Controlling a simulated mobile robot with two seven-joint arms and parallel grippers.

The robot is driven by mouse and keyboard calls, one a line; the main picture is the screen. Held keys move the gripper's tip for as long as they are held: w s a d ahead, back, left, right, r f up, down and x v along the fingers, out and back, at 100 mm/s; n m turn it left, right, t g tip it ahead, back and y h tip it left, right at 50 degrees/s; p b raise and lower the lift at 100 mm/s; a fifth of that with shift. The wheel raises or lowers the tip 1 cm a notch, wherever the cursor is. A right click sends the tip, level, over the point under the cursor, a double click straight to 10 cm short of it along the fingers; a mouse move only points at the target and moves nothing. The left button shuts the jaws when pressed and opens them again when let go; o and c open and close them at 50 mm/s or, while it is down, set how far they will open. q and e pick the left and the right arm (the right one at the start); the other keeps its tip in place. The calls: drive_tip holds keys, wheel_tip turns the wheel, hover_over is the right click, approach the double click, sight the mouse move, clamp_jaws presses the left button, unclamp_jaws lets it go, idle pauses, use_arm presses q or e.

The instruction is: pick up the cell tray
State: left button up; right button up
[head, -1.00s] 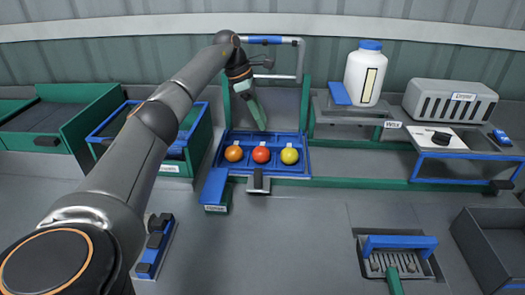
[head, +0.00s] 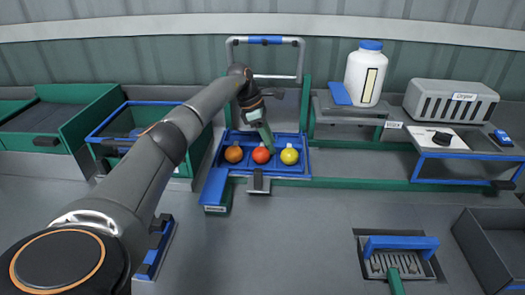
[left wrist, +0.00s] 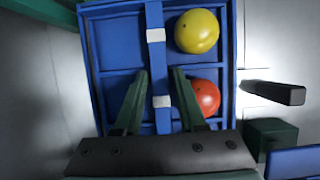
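The blue cell tray (head: 304,168) lies at the back middle of the bench. It also shows in the left wrist view (left wrist: 88,60). An orange tomato (head: 234,154), a red tomato (head: 261,155) and a yellow tomato (head: 289,156) sit in its front cells. My left gripper (head: 268,148) is over the tray, just behind the red tomato. In the left wrist view its green fingers (left wrist: 160,73) are apart, one on each side of the tray's middle bar with white patches. I cannot tell whether they touch it. The orange tomato is hidden there. My right gripper is not in view.
A grey-and-blue hoop (head: 265,78) stands behind the tray. A white bottle (head: 365,75) and a grey slotted box (head: 449,101) are to its right. A blue-and-green block (head: 215,191) is near its front left corner. The middle front bench is clear.

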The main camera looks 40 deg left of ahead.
use_arm(q)
drive_tip(key=shift+f, duration=0.1)
clamp_jaws()
idle(0.4)
